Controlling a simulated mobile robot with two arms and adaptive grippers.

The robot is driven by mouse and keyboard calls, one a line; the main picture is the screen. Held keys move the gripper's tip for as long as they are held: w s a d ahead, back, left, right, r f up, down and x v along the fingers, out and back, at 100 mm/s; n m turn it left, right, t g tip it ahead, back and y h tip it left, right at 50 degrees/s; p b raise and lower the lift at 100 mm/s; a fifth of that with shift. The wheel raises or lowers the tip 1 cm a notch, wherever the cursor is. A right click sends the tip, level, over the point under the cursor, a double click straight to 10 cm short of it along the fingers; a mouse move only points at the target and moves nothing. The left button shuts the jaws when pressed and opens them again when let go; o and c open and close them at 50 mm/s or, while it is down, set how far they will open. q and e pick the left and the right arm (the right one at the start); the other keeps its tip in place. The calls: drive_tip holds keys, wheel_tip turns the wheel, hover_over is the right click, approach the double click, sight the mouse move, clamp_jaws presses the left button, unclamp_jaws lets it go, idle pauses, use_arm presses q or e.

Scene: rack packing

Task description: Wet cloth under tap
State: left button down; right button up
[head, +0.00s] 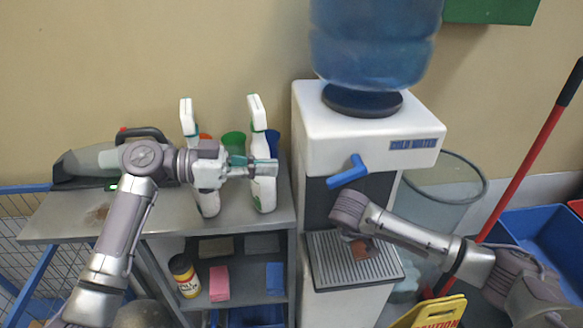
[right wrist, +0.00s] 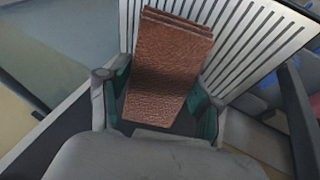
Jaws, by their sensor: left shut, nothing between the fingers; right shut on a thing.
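A brown folded cloth (head: 360,250) hangs over the drip tray (head: 325,275) of the white water cooler (head: 318,130). The blue tap (head: 348,172) is above it, near my right wrist. My right gripper (right wrist: 162,98) is shut on the cloth; in the right wrist view the cloth (right wrist: 170,65) stands out between its green-padded fingers, with the slatted tray behind. In the head view my wrist hides most of this gripper. I see no water running. My left gripper (head: 268,168) is shut and empty, in front of a white spray bottle.
A grey cart (head: 100,228) left of the cooler holds spray bottles (head: 206,200), a handheld vacuum (head: 85,163), a yellow-labelled can (head: 184,275), and pink (head: 219,284) and blue (head: 275,278) cloths. A yellow caution sign (head: 435,312), red-handled pole (head: 520,165) and blue bin (head: 545,235) crowd the right.

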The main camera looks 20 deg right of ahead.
use_arm(q)
wheel_tip(320, 180, down, 9)
drive_tip(key=d+n+h, duration=0.2)
drive_tip(key=n, duration=3.4)
drive_tip(key=x, duration=0.9)
drive_tip(key=shift+s+d+r, duration=0.25)
drive_tip(key=shift+r, duration=0.1)
drive_tip(key=shift+g, duration=0.3)
